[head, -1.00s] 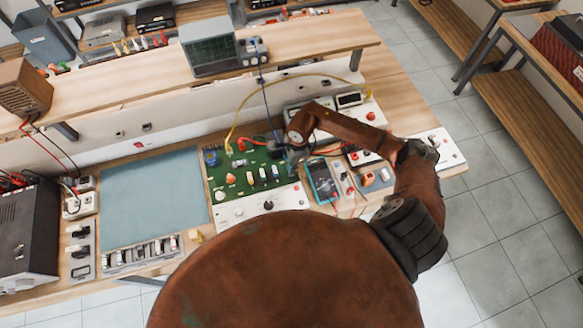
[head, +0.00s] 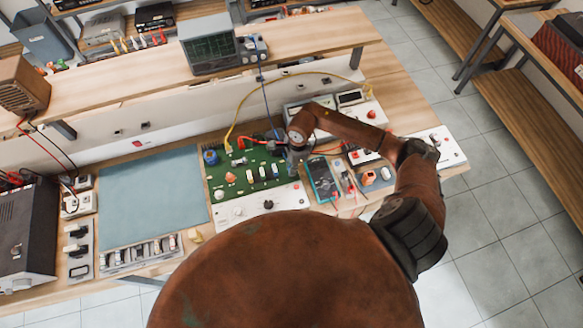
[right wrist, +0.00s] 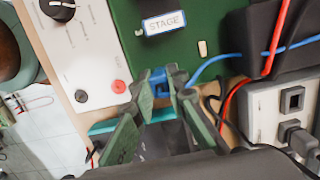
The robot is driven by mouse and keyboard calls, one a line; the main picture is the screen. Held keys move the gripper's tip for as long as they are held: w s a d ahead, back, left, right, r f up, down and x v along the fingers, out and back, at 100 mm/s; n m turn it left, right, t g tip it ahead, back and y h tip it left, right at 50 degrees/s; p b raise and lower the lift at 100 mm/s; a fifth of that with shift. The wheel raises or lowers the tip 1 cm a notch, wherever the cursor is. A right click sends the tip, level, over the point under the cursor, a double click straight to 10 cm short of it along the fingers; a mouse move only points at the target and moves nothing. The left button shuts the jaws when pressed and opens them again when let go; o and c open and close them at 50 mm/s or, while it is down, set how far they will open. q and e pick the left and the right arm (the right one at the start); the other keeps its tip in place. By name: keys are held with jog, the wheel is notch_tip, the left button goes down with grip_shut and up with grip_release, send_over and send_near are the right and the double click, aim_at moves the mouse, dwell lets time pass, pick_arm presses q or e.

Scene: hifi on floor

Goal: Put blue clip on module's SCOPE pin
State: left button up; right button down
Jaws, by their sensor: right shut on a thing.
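The module is a green board (head: 216,178) with a white front panel (head: 232,215), in the middle of the bench in the head view. My right gripper (head: 291,158) is over the board's right part. In the right wrist view its two dark green fingers (right wrist: 160,100) are shut on the blue clip (right wrist: 158,78), close to the board's edge. A blue wire (right wrist: 212,65) runs from the clip side to the right. A label reading STAGE (right wrist: 165,22) is on the board. I cannot make out the SCOPE pin or its label. My left gripper is not in view.
An oscilloscope (head: 210,48) stands on the shelf behind. A teal multimeter (head: 322,178) lies right of the board, with red and yellow wires nearby. A blue-grey mat (head: 150,190) is clear on the left. A dark power unit (head: 25,230) stands at far left.

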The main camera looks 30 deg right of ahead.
jog(key=shift+f, duration=0.15)
jog(key=c, duration=1.8)
grip_release()
jog(key=r, duration=0.4)
jog(key=d+r, duration=0.1)
jog(key=r, duration=0.7)
jog(key=shift+s+d, duration=0.2)
